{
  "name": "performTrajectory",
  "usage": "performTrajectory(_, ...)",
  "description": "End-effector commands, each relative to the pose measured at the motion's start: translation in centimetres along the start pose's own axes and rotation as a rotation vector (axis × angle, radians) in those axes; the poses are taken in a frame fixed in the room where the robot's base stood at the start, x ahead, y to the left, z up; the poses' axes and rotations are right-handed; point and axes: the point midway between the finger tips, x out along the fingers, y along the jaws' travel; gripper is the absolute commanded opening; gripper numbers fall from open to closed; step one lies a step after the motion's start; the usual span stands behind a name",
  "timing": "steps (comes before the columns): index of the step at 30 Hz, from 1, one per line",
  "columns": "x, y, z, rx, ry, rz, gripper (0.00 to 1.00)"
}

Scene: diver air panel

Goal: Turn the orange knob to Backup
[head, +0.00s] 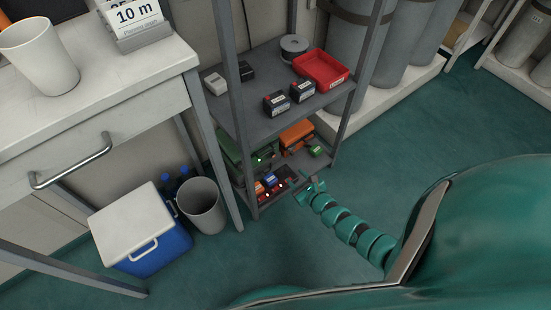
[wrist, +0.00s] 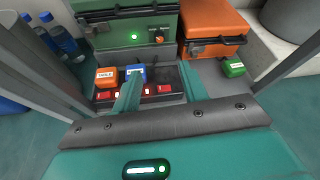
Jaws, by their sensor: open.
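A small orange round part (wrist: 159,38), which may be the orange knob, sits on the front of a green case (wrist: 150,14) in the wrist view, right of a lit green lamp (wrist: 134,37). I cannot read any Backup mark or the knob's setting. The green case also shows on the bottom shelf in the head view (head: 234,150), where the knob is too small to make out. My gripper (wrist: 160,80) is open and empty, its fingers pointing toward the shelf, below the orange part in the picture. In the head view my gripper (head: 306,190) is at the shelf's front.
A dark strip with red lit switches (wrist: 165,90) lies before the green case. An orange block (wrist: 106,77) and a blue block (wrist: 136,72) stand by it, the blue one behind my left finger. An orange case (wrist: 213,30) and green block (wrist: 233,67) are right. Shelf posts flank.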

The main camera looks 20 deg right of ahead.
Motion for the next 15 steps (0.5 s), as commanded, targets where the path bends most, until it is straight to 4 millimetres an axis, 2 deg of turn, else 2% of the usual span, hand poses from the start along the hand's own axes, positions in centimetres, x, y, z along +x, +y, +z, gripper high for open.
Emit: performTrajectory(15, 8.8, 0.3, -0.5, 0.005, -0.001, 0.003, 0.43)
